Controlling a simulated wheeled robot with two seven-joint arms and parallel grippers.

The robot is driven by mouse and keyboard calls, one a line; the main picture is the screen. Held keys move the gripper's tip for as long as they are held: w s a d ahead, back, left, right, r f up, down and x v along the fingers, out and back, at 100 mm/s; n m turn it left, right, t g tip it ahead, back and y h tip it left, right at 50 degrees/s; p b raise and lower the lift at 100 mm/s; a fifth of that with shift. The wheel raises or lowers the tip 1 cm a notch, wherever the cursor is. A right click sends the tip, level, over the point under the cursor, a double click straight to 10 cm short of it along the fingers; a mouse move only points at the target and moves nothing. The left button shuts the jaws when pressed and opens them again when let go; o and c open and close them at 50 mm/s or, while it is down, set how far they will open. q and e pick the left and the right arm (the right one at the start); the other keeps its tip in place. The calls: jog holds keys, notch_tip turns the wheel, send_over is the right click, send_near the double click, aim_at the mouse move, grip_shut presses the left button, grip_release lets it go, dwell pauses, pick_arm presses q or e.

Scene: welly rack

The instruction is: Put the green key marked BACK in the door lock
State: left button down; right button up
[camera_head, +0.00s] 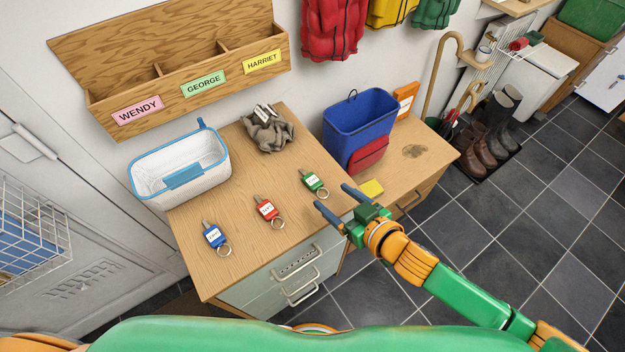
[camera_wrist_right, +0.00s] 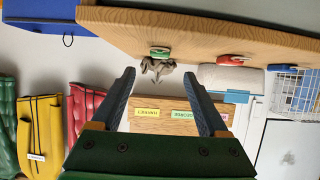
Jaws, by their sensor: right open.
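The green key (camera_head: 314,182) lies on the wooden top of the drawer unit, near its right edge, with a green tag and a ring. The tag's writing is too small to read. The green key also shows in the right wrist view (camera_wrist_right: 159,52), near the wooden edge and between the fingers' directions. My right gripper (camera_head: 333,196) is open and empty, just to the right of the green key and apart from it. My left gripper is not in view.
A red key (camera_head: 267,209) and a blue key (camera_head: 214,236) lie left of the green one. A wire basket (camera_head: 30,235) hangs on the door.

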aim_at(315, 182)
jog(key=shift+w+a+f+n+y, duration=0.1)
jog(key=shift+w+f+n+y, duration=0.05)
jog(key=shift+n+y, duration=0.15)
jog(key=x, duration=0.7)
jog(key=shift+d+f, duration=0.2)
jog(key=shift+d, duration=0.05)
grip_shut()
